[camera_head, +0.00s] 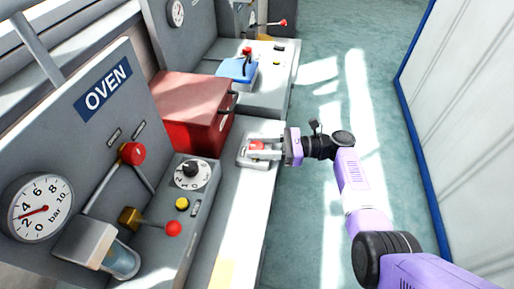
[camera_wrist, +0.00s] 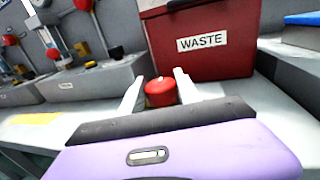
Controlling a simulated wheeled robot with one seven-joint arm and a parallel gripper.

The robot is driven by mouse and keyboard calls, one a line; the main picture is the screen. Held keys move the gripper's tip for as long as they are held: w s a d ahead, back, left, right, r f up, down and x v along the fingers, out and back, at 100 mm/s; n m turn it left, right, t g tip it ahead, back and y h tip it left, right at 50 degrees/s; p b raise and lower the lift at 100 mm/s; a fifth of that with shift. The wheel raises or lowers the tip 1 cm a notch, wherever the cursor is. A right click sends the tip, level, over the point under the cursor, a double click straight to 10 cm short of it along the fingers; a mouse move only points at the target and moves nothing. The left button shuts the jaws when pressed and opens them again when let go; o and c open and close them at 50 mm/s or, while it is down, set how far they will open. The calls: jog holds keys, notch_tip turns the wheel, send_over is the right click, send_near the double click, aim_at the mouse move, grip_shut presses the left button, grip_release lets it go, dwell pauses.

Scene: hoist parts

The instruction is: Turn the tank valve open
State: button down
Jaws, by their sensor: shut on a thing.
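My gripper (camera_head: 262,149) is at the bench edge, beside the red waste box. In the wrist view the red knob (camera_wrist: 160,92) shows between the two pale fingers. On the oven unit, a brass valve (camera_head: 130,218) with a red-tipped lever (camera_head: 172,228) stands near a clear cylinder (camera_head: 122,262). My gripper is well apart from this valve. No label in view names the tank valve.
The red waste box (camera_head: 190,110) stands left of my gripper. The oven panel (camera_head: 70,130) carries a pressure gauge (camera_head: 40,208), a red-balled lever (camera_head: 132,153) and a black dial (camera_head: 191,170). A blue item (camera_head: 238,69) lies farther back. The floor at right is clear.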

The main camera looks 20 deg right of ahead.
jog(key=shift+w+r, duration=0.1)
jog(key=shift+r, duration=0.05)
jog(key=c, duration=0.9)
grip_release()
jog(key=shift+o, duration=0.2)
jog(key=b+v, duration=0.1)
jog(key=v, duration=0.6)
jog(key=shift+s+d, duration=0.2)
jog(key=shift+d, duration=0.15)
jog(key=shift+o, duration=1.3)
